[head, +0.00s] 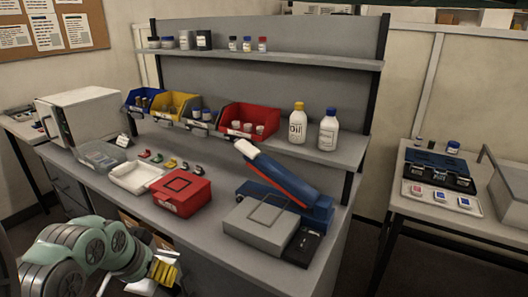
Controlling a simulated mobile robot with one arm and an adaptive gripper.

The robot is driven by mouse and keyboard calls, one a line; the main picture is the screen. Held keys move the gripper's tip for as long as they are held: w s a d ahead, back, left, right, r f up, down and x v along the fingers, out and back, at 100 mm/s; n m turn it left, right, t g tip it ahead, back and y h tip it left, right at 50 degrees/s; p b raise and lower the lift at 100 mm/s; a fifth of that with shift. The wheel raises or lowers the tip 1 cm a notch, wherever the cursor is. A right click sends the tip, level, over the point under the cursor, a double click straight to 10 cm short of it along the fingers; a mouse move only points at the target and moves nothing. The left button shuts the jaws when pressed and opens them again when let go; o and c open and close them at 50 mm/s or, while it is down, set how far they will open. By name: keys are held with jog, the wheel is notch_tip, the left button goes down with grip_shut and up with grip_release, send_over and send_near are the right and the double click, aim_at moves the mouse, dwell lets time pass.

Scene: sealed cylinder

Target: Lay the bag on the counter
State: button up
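The grey counter (208,232) runs across the middle of the head view, below a shelf unit. Its front strip is bare between the red box and the grey device. My gripper (163,272) is at the lower left, beyond the front edge of the counter and apart from its top. Yellow striped parts show at its end. A pale, flat piece shows beside and below it, mostly hidden by the arm; I cannot tell whether it is the bag or whether it is held. No bag can be made out clearly elsewhere. The finger opening is too small to tell.
On the counter stand a red box (181,194), a white tray (136,177), a clear container (99,155), a white cabinet (80,118) and a blue-and-grey device (262,230). Colored bins (250,121) and bottles (328,130) sit above. A second table (412,224) stands right.

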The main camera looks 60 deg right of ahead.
jog(key=w+a+r+n+t+y+p, duration=0.1)
jog(key=w+a+r+n+t+p, duration=0.1)
jog(key=w+a+r+n, duration=0.4)
jog(key=w+a+r+p, duration=0.1)
jog(key=w+a, duration=0.2)
jog(key=w, duration=0.2)
jog(key=shift+a+n+y, duration=0.15)
jog(key=shift+n+y, duration=0.15)
jog(key=w+a+r+n+y, duration=0.1)
jog(key=w+a+r+n, duration=0.1)
jog(key=a, duration=0.2)
jog(key=w+a+r+n+p, duration=0.1)
jog(key=w+a+r+n, duration=0.1)
jog(key=a+r, duration=0.1)
jog(key=w+a+r+n+y+p, duration=0.1)
jog(key=w+a+r+n, duration=0.1)
jog(key=a+r, duration=0.1)
jog(key=shift+w+a+r+n+t+y, duration=0.1)
jog(key=shift+w+a+n+t+y, duration=0.1)
jog(key=shift+a, duration=0.25)
jog(key=shift+w+a+n+t+y, duration=0.1)
jog(key=shift+a+n+t, duration=0.1)
jog(key=shift+a, duration=0.25)
notch_tip(320, 180, up, 38)
jog(key=p, duration=3.8)
jog(key=shift+s, duration=0.1)
jog(key=shift+d+f, duration=0.1)
jog(key=shift+f, duration=0.1)
